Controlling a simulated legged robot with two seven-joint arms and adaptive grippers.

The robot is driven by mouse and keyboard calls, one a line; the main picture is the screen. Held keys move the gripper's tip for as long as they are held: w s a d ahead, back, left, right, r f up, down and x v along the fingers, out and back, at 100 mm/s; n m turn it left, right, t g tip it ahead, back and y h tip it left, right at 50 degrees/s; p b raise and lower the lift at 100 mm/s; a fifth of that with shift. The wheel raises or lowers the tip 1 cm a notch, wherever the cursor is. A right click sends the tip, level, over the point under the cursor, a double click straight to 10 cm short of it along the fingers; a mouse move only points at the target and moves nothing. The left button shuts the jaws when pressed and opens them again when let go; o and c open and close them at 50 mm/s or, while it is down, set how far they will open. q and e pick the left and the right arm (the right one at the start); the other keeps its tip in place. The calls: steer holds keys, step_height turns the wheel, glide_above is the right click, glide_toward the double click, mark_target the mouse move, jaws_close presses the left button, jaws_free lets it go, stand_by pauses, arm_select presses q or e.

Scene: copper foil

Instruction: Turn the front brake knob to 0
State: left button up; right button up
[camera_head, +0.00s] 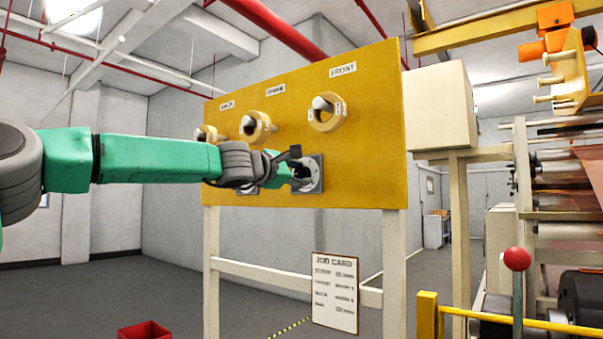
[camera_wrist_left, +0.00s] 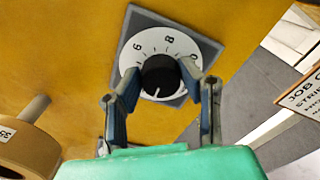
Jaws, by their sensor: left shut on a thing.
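The front brake knob (camera_wrist_left: 159,74) is black and sits in the middle of a white numbered dial (camera_wrist_left: 150,40) on a square grey plate. In the left wrist view the figures 6, 8 and 0 show around it, and a white mark on the knob points toward the bottom of the picture. In the head view the dial (camera_head: 313,180) is low on the yellow panel, below the FRONT label (camera_head: 343,70). My left gripper (camera_head: 297,168) is at this knob; its two fingers are shut on the knob's sides. The lower part of the dial is hidden. My right gripper is not in view.
Several rings on pegs, one being the front ring (camera_head: 327,113), stick out of the yellow panel (camera_head: 375,140) above the dials. A second dial (camera_head: 247,189) is partly hidden behind my arm. A job card (camera_head: 335,292) hangs below. Machinery with rollers (camera_head: 560,180) stands right.

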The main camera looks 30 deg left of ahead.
arm_select(q)
steer(key=n, duration=0.4)
steer(key=shift+a+f+n, duration=0.15)
steer(key=shift+n, duration=0.25)
steer(key=shift+w+f+n, duration=0.1)
steer(key=shift+f+n, duration=0.1)
steer(key=shift+n, duration=1.7)
steer(key=shift+f, duration=0.1)
steer(key=o, duration=0.9)
steer(key=shift+o, duration=1.2)
steer(key=shift+a, duration=0.15)
steer(key=shift+r, duration=0.2)
